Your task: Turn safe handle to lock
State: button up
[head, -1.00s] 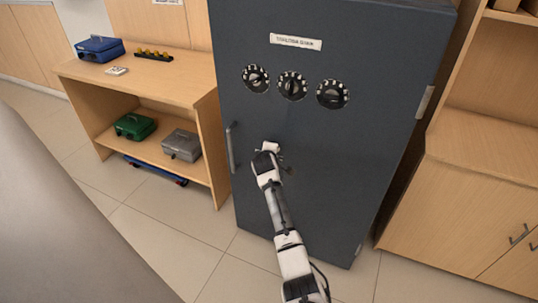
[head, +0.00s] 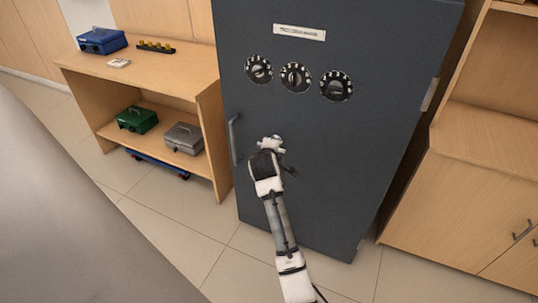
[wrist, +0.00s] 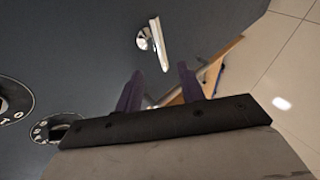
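The safe (head: 330,150) is a large dark blue-grey box with its door facing me. In the wrist view its silver lever handle (wrist: 158,44) stands out from the door on a round base, just beyond my fingertips. My gripper (head: 271,143) is in front of the door, right of the long vertical pull bar (head: 234,140). In the wrist view, the two purple fingers of my gripper (wrist: 160,72) are apart, with nothing held between them. The lever is not between the fingers.
Three black dials (head: 295,77) sit in a row on the upper door, below a white label. A wooden shelf unit (head: 205,80) with cash boxes stands at left. A wooden cabinet (head: 480,190) stands at right. Tiled floor (head: 165,225) is open in front.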

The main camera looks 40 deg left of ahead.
jog(key=shift+v, duration=1.25)
